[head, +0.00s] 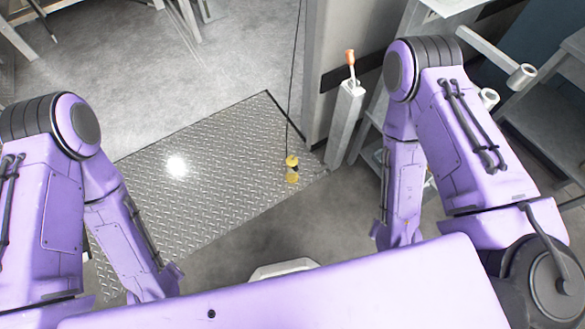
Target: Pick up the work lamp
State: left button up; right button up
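No object shows clearly as a work lamp. A small yellow and dark object (291,162) hangs on a thin dark cord over the edge of the metal plate, right of centre; it is too small to tell whether it is the lamp. A yellow patch lies just below it. My left and right forearms point down on either side, both apart from the hanging object. Both grippers are hidden, out of sight at the lower ends of the arms.
A diamond-pattern metal plate (215,190) covers the floor in the middle, with a bright reflection. A grey column (335,60) and the pale post (346,115) stand behind right. Shelving or a rack (405,30) is close to my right arm. Open concrete floor (150,75) lies at upper left.

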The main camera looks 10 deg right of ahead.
aim_at(291, 177)
jog(key=u, duration=0.15)
jog(key=i, duration=0.6)
jog(key=z, duration=1.75)
